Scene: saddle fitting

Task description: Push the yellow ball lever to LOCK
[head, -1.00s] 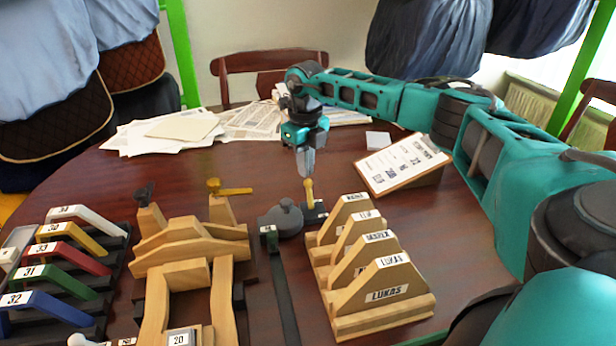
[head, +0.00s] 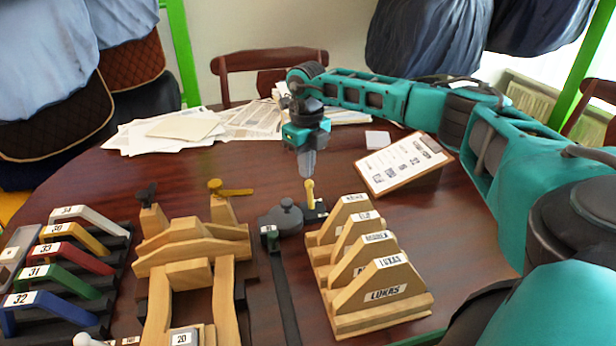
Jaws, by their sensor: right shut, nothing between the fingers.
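The yellow ball lever (head: 309,191) stands nearly upright on a small dark base (head: 314,211), behind the row of wooden name blocks. My right gripper (head: 306,174) is shut and empty, pointing down. In the picture its fingertips are just above the lever's ball top; I cannot tell whether they touch it. No LOCK marking can be read on the base. My left gripper does not show.
A dark round weight (head: 286,217) stands close left of the lever base. Wooden name blocks (head: 369,293) are in front, a clipboard (head: 404,163) is at right. A wooden saddle frame (head: 190,246) and coloured numbered pieces (head: 66,258) fill the left. Papers (head: 160,133) lie behind.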

